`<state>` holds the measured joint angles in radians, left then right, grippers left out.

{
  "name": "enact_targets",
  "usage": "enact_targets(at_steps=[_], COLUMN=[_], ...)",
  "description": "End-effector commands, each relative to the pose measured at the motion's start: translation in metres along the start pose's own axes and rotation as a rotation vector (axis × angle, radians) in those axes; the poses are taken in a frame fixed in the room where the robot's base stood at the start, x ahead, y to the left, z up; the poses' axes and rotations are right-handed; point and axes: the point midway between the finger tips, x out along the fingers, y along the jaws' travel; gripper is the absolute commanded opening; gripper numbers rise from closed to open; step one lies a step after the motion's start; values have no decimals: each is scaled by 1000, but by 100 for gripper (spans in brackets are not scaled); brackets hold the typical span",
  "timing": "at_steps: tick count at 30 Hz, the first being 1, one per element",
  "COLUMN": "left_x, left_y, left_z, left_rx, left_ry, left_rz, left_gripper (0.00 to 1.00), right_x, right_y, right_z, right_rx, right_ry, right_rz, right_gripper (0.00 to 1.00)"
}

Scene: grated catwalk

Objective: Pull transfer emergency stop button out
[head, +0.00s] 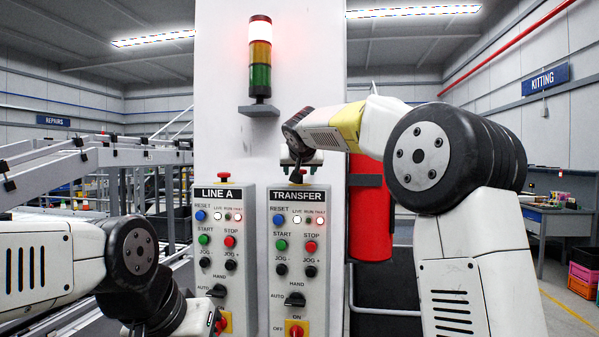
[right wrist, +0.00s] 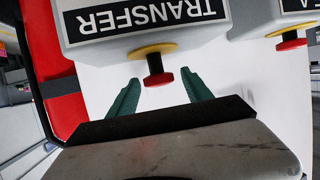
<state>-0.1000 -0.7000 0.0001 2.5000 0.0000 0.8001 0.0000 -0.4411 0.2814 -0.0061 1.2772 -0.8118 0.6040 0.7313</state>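The TRANSFER control box (head: 298,202) is mounted on a white column. Its emergency stop button stands on its top edge, mostly hidden by my right gripper in the head view. In the right wrist view, which is upside down, the button (right wrist: 159,79) has a red cap on a dark stem with a yellow collar. My right gripper (head: 299,170) is above the box, pointing down. Its green fingers (right wrist: 160,88) are apart, one to each side of the red cap, with visible gaps; it is open and empty.
The LINE A box (head: 225,195) stands just left, with its own red button (head: 223,176) on top. A signal tower (head: 260,60) on a bracket is above. A red cylinder (head: 370,215) hangs on the column's right side. A grey railing and conveyor are left.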

Motion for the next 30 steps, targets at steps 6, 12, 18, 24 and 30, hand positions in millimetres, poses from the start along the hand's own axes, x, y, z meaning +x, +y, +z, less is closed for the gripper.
enact_targets(at_steps=[6,12,18,24,30], left_x=[0,0,0,0,0], left_y=[0,0,0,0,0], left_z=[0,0,0,0,0], left_rx=[0,0,0,0,0], left_ry=[0,0,0,0,0], left_rz=[0,0,0,0,0], left_gripper=[36,36,36,36,36], right_x=[-1,-28,-61,-77,-78], right_y=[0,0,0,0,0], right_z=[1,-1,0,1,0], right_rx=[0,0,0,-1,0], right_ry=[-2,1,1,-1,-1], right_rz=[0,-2,-1,0,0], right_gripper=[58,58,58,58,58])
